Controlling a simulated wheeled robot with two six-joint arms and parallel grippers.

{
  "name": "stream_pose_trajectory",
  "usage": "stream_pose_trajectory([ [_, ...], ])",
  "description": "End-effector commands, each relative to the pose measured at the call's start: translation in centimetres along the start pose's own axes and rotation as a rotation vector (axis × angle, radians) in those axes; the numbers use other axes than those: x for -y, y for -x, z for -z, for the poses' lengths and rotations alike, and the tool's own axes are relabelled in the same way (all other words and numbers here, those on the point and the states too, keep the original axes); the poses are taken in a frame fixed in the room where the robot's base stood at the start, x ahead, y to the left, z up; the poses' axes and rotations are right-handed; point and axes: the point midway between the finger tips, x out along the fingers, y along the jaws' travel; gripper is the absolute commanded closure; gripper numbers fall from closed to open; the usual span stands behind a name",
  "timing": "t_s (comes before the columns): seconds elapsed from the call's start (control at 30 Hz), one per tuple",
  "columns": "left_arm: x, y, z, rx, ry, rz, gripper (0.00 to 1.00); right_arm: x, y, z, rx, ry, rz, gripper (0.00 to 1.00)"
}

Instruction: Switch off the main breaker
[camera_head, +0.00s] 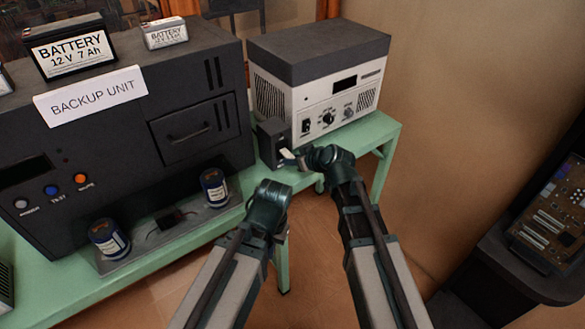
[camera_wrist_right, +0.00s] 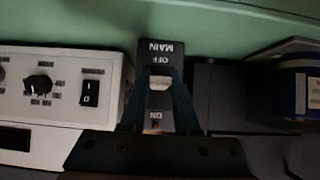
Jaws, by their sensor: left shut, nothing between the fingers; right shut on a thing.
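The main breaker (camera_head: 270,135) is a small dark box on the green table, between the backup unit and the grey-white device. In the right wrist view the breaker (camera_wrist_right: 160,47) shows upside-down, with MAIN and OFF labels above and ON below. Its pale lever (camera_wrist_right: 160,83) is beside the OFF label, between my right fingertips. My right gripper (camera_wrist_right: 160,90) is shut on the lever; in the head view it reaches the breaker's front, where the lever (camera_head: 288,153) sticks out. My left gripper (camera_head: 272,190) is shut and empty, lower, in front of the table edge.
The backup unit (camera_head: 120,125) with batteries on top fills the left. Two blue cylinders, one nearer (camera_head: 108,238) and one farther (camera_head: 214,187), stand on its front ledge. The grey-white device (camera_head: 325,105) with knobs is behind the breaker. A dark stand with a circuit board (camera_head: 555,220) is at right.

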Motion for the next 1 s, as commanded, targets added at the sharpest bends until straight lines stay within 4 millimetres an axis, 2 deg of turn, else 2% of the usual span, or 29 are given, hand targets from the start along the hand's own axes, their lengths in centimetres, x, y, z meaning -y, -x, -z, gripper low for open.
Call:
stream_pose_trajectory([
  [0.03, -0.2, -2.5, 0.1, 0.000, 0.000, 0.000, 1.00, 0.1, -0.7, -1.6, -0.042, -0.002, 0.000, 1.00],
  [0.4, -0.9, -9.6, 0.6, 0.000, -0.001, 0.000, 1.00, 0.0, -1.9, -2.5, -0.330, -0.001, 0.000, 1.00],
  [0.7, -1.2, -12.7, 0.8, 0.000, 0.000, 0.000, 1.00, 0.0, -2.4, -2.5, -0.464, 0.001, 0.001, 1.00],
  [1.0, -1.3, -13.5, 0.8, 0.000, 0.000, 0.000, 1.00, 0.0, -2.4, -2.2, -0.512, 0.001, 0.001, 1.00],
])
